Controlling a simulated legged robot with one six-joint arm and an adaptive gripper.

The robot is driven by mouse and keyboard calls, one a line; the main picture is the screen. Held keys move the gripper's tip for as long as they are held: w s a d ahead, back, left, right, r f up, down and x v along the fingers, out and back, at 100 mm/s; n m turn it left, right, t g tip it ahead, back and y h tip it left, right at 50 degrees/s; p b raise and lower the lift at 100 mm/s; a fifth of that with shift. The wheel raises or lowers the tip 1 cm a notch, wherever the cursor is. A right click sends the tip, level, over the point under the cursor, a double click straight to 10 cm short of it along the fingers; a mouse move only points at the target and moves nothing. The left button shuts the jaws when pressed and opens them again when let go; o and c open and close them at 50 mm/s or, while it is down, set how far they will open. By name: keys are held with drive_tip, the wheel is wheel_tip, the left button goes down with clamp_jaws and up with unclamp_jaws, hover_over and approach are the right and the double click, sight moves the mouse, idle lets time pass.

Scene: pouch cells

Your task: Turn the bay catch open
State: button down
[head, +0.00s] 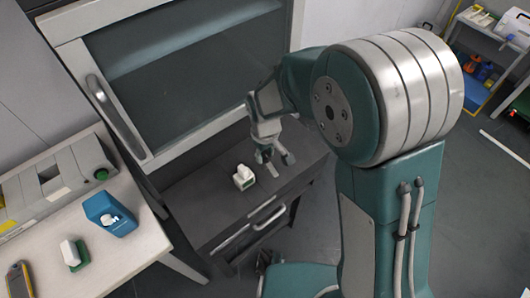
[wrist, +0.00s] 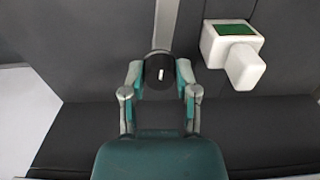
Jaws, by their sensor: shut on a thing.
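In the wrist view, a round black knob (wrist: 158,75) with a short white mark sits between the fingers of my gripper (wrist: 158,82). It appears to be the bay catch. The fingers are closed against its two sides, and the white mark points nearly straight up the picture. In the head view, my gripper (head: 274,157) reaches down over the dark bench, and I cannot make out the knob there. A white block with a green top (wrist: 236,30) stands to the right of the knob in the wrist view, apart from my gripper.
The dark bench (head: 205,197) lies below a large glazed sash (head: 190,65) with a long handle (head: 115,115). Drawer handles (head: 268,217) are on the bench front. The left table (head: 140,235) holds a blue holder (head: 107,213), a white-and-green piece (head: 72,254) and a yellow meter (head: 19,281).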

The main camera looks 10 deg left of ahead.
sight(264, 153)
drive_tip(key=shift+n, duration=0.8)
drive_tip(key=shift+c, duration=1.8)
unclamp_jaws()
drive_tip(key=shift+a, duration=0.1)
wheel_tip(264, 153, up, 12)
drive_tip(key=shift+w+f, duration=0.1)
